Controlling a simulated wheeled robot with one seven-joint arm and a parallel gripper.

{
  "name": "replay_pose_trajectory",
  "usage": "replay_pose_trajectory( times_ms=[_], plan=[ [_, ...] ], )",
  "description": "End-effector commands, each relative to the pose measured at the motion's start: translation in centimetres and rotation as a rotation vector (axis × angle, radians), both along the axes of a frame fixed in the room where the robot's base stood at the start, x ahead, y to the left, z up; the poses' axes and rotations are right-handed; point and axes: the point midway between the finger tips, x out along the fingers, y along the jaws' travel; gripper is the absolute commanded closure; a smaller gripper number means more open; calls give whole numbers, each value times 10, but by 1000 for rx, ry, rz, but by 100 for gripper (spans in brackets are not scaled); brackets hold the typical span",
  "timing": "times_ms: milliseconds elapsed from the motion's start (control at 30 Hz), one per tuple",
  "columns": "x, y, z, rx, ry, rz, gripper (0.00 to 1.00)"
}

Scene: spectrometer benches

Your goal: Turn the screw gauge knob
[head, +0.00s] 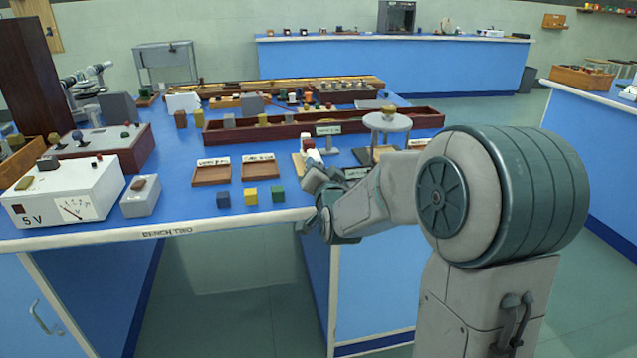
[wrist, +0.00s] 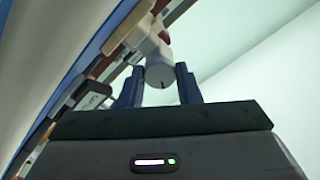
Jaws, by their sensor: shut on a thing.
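The screw gauge knob (wrist: 160,73) is a pale, rounded cylinder with a small dark mark on its face, seen in the wrist view. The dark blue fingers of my gripper (wrist: 158,86) stand on either side of it and are shut on it. The gauge's pale body (wrist: 143,38) runs away behind the knob. In the head view my gripper (head: 316,178) is at the front edge of the blue bench, beside a small wooden stand (head: 298,161) with white and red parts. The knob itself is hidden there by my gripper.
A round-topped stand (head: 388,122) and a long dark red tray (head: 240,133) are farther back. The 5 V meter box (head: 66,194) sits at the left.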

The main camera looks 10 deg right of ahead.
Motion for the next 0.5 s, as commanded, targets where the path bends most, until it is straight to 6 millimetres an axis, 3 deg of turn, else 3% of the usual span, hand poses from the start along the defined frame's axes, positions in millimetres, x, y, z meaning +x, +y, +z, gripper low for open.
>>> replay_pose_trajectory(
  times_ms=[500],
  plan=[
    [0,-1,-3,-388,-1,-1,92]
  ],
)
